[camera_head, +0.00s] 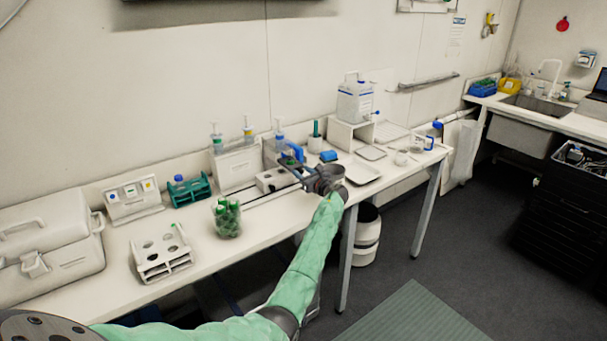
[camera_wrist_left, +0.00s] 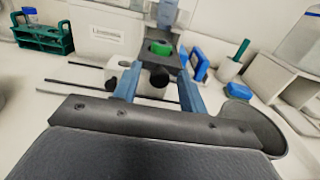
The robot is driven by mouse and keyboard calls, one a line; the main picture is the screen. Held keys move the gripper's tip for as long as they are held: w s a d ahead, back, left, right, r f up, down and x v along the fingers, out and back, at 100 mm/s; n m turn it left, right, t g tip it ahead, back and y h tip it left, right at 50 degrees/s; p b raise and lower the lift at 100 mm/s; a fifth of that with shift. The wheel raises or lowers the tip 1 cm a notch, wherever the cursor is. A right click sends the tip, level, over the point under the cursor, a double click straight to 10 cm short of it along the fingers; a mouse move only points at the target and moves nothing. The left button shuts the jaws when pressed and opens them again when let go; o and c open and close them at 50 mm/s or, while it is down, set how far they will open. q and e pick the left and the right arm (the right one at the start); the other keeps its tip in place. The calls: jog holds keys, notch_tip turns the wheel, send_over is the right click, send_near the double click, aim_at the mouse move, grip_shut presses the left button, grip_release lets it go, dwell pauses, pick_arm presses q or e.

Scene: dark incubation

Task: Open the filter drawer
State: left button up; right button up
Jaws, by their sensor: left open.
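My left gripper (camera_head: 291,168) reaches over the bench from the front; in the left wrist view its two blue fingers (camera_wrist_left: 158,72) stand apart. A dark grey part with a black round knob (camera_wrist_left: 158,77) and a green piece (camera_wrist_left: 161,47) shows between or just beyond the fingers; I cannot tell whether they touch it. A low white block (camera_head: 270,181) with dark holes or knobs sits beside the gripper, partly hidden by it. I cannot tell for sure which part is the filter drawer. My right gripper is not in view.
A white labelled box (camera_head: 237,168) stands behind, left of the gripper. A green tube rack (camera_head: 189,190) and a beaker of green-capped tubes (camera_head: 227,218) are further left. A blue item (camera_wrist_left: 199,65) and a pot (camera_wrist_left: 228,69) stand close on the right.

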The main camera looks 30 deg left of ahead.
pick_arm(q)
jog(key=shift+s+d+f+b, duration=0.15)
jog(key=shift+d+b, duration=0.15)
jog(key=shift+d, duration=0.15)
jog(key=b+v, duration=0.2)
jog(key=v, duration=0.4)
jog(key=shift+s+d+b, duration=0.2)
jog(key=shift+d+b, duration=0.1)
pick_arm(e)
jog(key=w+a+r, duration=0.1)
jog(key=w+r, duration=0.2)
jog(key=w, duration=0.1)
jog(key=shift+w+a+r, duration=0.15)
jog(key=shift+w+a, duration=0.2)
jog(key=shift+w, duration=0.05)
